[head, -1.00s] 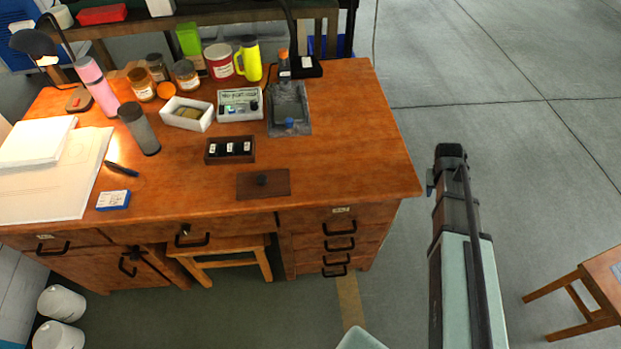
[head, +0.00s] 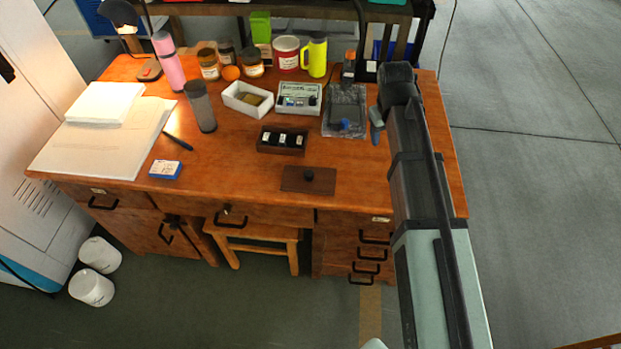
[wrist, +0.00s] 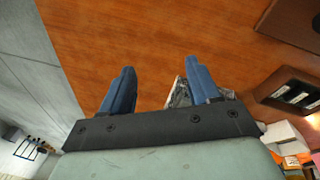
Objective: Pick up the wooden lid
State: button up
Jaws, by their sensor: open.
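The wooden lid (head: 295,181) is a flat dark brown rectangle with a small black knob (head: 309,174) on top. It lies flat near the front edge of the desk in the head view. In the wrist view a piece of dark brown wood is cut off at the top right corner (wrist: 292,20); it looks like the lid. My gripper (head: 376,127) is over the right part of the desk, to the right of the lid and farther back. In the wrist view my gripper (wrist: 160,85) has its two blue fingers apart with nothing between them.
Behind the lid is a dark wooden box (head: 268,140) with several black items. A grey tray (head: 345,105) with a blue knob lies near my gripper. A white box (head: 247,99) and electronics box (head: 298,98) stand farther back. The desk's front right is clear.

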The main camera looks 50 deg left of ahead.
aim_at(309, 173)
jog(key=s+a+r+n+g, duration=0.1)
jog(key=s+a+r+n, duration=0.2)
jog(key=s, duration=0.7)
jog(key=s+a+r+n+g, duration=0.15)
jog(key=s+a, duration=0.35)
jog(key=s, duration=0.5)
jog(key=shift+s+f, duration=0.1)
jog(key=shift+f, duration=6.25)
grip_shut()
jog(key=shift+r, duration=0.15)
